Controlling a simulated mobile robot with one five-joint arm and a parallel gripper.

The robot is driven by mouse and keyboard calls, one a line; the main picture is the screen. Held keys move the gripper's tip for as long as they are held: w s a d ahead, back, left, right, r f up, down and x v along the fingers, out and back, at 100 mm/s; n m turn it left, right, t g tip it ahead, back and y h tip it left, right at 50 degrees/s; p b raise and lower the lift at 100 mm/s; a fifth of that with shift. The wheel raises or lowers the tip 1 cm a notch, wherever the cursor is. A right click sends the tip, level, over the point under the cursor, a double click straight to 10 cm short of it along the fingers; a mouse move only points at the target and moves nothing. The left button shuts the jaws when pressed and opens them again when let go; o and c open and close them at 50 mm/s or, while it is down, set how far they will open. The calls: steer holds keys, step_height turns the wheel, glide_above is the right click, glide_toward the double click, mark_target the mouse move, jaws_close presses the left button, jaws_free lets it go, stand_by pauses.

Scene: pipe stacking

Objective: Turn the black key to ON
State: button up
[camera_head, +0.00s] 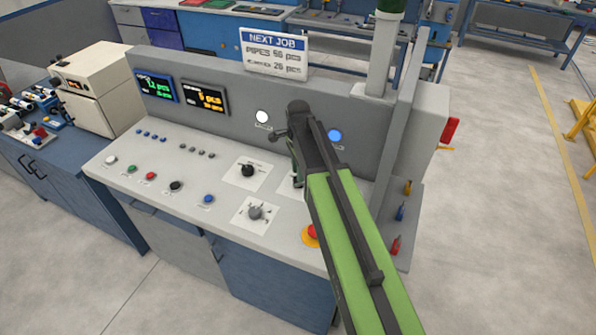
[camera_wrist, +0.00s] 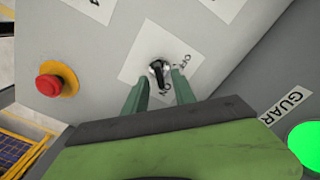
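The black key (camera_wrist: 157,68) sits in a round switch on a white label plate (camera_wrist: 135,70) in the wrist view. The plate has lettering beside the key, one word reading ON below it and another, seemingly OFF, to its upper right. The key's exact setting is hard to tell. My gripper (camera_wrist: 159,77) has its two green fingers apart, one on each side of the key. I cannot tell whether either finger touches it. In the head view my gripper (camera_head: 296,165) is over the right part of the console and hides the key.
The sloped console (camera_head: 140,185) carries a black knob (camera_head: 247,171), a grey knob (camera_head: 255,212) and several buttons. A red emergency button (camera_head: 311,232) is close to my arm, also in the wrist view (camera_wrist: 49,85). The upright back panel (camera_head: 230,100) stands behind.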

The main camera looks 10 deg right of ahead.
step_height(320, 180, up, 15)
steer(key=p, duration=1.3)
steer(key=shift+p, duration=0.3)
steer(key=b, duration=0.7)
glide_above(299, 190)
step_height(299, 190, down, 8)
steer(key=r, duration=0.1)
steer(key=s+f+n+b, duration=0.2)
steer(key=s, duration=0.1)
steer(key=s+f+n+b, duration=0.2)
steer(key=s+f+b, duration=0.1)
steer(key=s+f+n+b, duration=0.2)
steer(key=s+f+n, duration=0.1)
steer(key=shift+s+b, duration=0.3)
steer(key=shift+b, duration=0.1)
steer(key=s+n, duration=0.1)
steer(key=n, duration=0.1)
steer(key=s+n, duration=0.2)
steer(key=n, duration=0.1)
steer(key=shift+r, duration=0.2)
steer(key=shift+s+n, duration=0.25)
steer(key=shift+n, duration=0.95)
steer(key=shift+w+n, duration=0.15)
steer(key=shift+n, duration=0.85)
